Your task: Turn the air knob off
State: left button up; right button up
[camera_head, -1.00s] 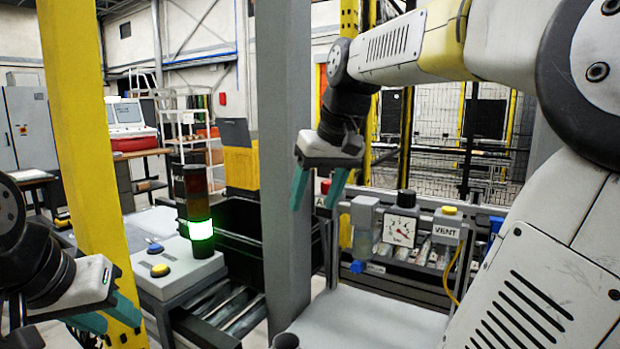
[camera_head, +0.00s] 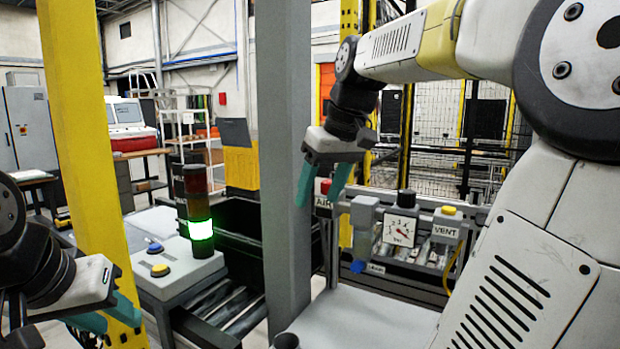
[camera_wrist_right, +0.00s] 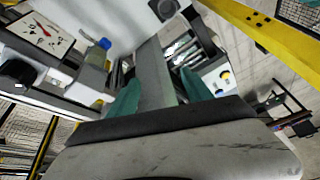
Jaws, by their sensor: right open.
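The red air knob (camera_head: 325,186) sits above a label reading AIR (camera_head: 322,201) at the left end of the air panel, behind the grey post's right edge. My right gripper (camera_head: 316,204) is open, with its teal fingers pointing down around the air knob's place in the head view. One finger overlaps the grey post in that view. I cannot tell its depth to the knob. In the right wrist view, the open fingers (camera_wrist_right: 158,95) frame a grey bar, and the air knob is not identifiable. My left gripper (camera_head: 122,322) is open and empty at lower left.
The panel also carries a gauge (camera_head: 401,228), a black knob (camera_head: 407,198), a yellow VENT knob (camera_head: 448,210) and a blue part (camera_head: 358,266). A grey post (camera_head: 285,150) and a yellow post (camera_head: 85,150) stand in front. A lit signal tower (camera_head: 200,228) is between them.

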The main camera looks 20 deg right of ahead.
aim_at(330, 181)
jog(key=w+d+r+n+g, duration=0.1)
jog(key=w+d+r, duration=0.1)
jog(key=w, duration=0.2)
jog(key=w+d+r+n+g+h, duration=0.1)
jog(key=w+d+r, duration=0.1)
jog(key=w+d, duration=0.1)
jog(key=w+d+r+n+g, duration=0.1)
jog(key=w+d+r+n, duration=0.1)
jog(key=w, duration=0.4)
jog(key=shift+d+r+h, duration=0.2)
jog(key=shift+d+h, duration=0.1)
jog(key=shift+d, duration=0.05)
jog(key=shift+w+n+g, duration=0.5)
jog(key=shift+w, duration=0.1)
jog(key=shift+f, duration=3.75)
grip_shut()
jog(key=shift+m, duration=2.9)
